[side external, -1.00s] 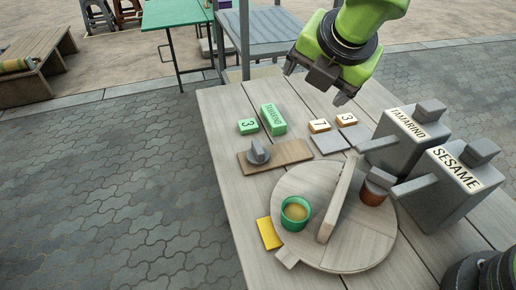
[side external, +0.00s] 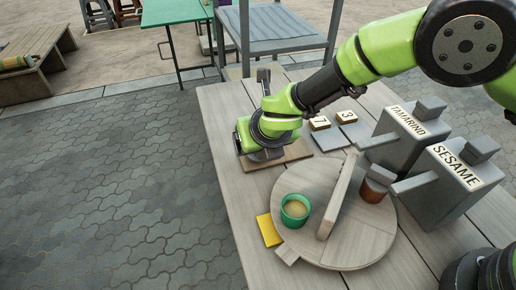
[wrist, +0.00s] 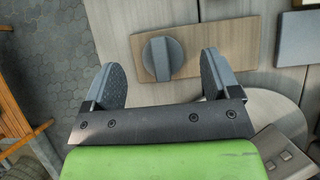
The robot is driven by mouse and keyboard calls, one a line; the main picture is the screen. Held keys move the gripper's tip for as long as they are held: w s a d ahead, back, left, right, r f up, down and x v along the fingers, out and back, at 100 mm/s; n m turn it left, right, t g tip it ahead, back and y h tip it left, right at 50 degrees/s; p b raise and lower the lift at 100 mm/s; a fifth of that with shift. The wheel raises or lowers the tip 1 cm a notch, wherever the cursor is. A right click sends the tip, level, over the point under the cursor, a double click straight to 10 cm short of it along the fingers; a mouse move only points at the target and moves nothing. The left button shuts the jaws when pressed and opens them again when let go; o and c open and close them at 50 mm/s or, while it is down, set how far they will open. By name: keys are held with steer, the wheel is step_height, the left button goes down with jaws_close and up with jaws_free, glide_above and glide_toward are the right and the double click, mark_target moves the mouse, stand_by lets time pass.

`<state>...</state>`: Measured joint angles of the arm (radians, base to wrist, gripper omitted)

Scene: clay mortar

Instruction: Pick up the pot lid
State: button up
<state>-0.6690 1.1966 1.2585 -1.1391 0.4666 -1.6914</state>
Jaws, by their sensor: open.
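The pot lid (wrist: 161,60) looks like a grey round disc with a raised bar handle across it. It lies on a brown wooden board (wrist: 190,34), whose right part also shows in the side view (side external: 292,153). My gripper (wrist: 163,80) is open and empty, with one dark finger on each side of the lid in the wrist view. The fingers appear apart from the lid, and their height above it is hard to judge. In the side view my gripper is low over the board and mostly hides the lid.
A round wooden board (side external: 350,250) stands nearer the side camera, with a green cup (side external: 295,210), an upright divider and a brown jar (side external: 373,190). Grey TAMARIND (side external: 405,135) and SESAME (side external: 455,180) containers stand at right. Numbered tiles (side external: 320,123) lie beyond the brown board.

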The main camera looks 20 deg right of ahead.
steer(key=shift+x, duration=1.3)
steer(key=shift+c, duration=0.2)
steer(key=c, duration=1)
steer(key=shift+o, duration=0.2)
steer(key=shift+r, duration=0.1)
